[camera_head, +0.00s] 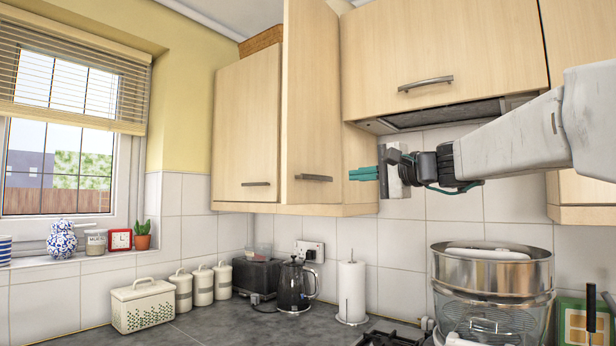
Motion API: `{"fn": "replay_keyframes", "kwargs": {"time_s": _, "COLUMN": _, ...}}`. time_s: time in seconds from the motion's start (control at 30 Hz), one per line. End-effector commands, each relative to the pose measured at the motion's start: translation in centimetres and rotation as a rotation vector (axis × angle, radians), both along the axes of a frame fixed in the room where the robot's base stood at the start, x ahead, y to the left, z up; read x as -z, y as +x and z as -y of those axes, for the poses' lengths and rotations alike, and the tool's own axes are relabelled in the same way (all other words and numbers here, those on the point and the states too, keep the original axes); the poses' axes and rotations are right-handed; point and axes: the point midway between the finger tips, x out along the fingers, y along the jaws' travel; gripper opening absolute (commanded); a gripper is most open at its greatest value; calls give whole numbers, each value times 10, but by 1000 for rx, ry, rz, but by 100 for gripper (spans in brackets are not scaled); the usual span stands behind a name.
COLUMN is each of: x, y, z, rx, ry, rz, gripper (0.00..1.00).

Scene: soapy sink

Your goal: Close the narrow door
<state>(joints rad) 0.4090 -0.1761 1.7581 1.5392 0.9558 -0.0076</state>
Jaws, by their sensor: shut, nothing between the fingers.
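The narrow door (312,95) is a tall pale wood panel on the upper cabinet, with a dark metal handle (314,178) low on it. Its left edge and high top look proud of the wider door (246,130) beside it, so it appears partly open; the angle is hard to judge. Its top runs out of the frame. My gripper (364,173), with teal fingers, is shut and empty. It points left, just right of the narrow door, in front of the cabinet's side panel. I cannot tell whether it touches anything.
A wide upper door (450,60) and the extractor hood (450,115) lie above my arm. Below are a kettle (295,287), a paper roll (351,290) and a steel-rimmed steamer (490,270). The tiled wall between cabinets and worktop is mostly clear.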

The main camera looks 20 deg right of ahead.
Motion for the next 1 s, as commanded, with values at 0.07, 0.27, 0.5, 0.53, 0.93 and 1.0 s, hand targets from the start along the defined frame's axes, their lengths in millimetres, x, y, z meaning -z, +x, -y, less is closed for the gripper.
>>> {"fn": "replay_keyframes", "kwargs": {"time_s": 0.07, "x": -7, "y": 7, "z": 5, "rx": 12, "ry": 25, "rz": 15, "gripper": 0}}
{"fn": "replay_keyframes", "kwargs": {"time_s": 0.27, "x": -9, "y": 28, "z": -8, "rx": 10, "ry": 34, "rz": 19, "gripper": 0}}
{"fn": "replay_keyframes", "kwargs": {"time_s": 0.5, "x": -9, "y": 73, "z": -36, "rx": 8, "ry": 32, "rz": 18, "gripper": 0}}
{"fn": "replay_keyframes", "kwargs": {"time_s": 0.53, "x": -9, "y": 78, "z": -39, "rx": 8, "ry": 32, "rz": 18, "gripper": 0}}
{"fn": "replay_keyframes", "kwargs": {"time_s": 0.93, "x": -9, "y": 123, "z": -65, "rx": 11, "ry": 31, "rz": 19, "gripper": 0}}
{"fn": "replay_keyframes", "kwargs": {"time_s": 1.0, "x": -9, "y": 125, "z": -66, "rx": 12, "ry": 31, "rz": 19, "gripper": 0}}
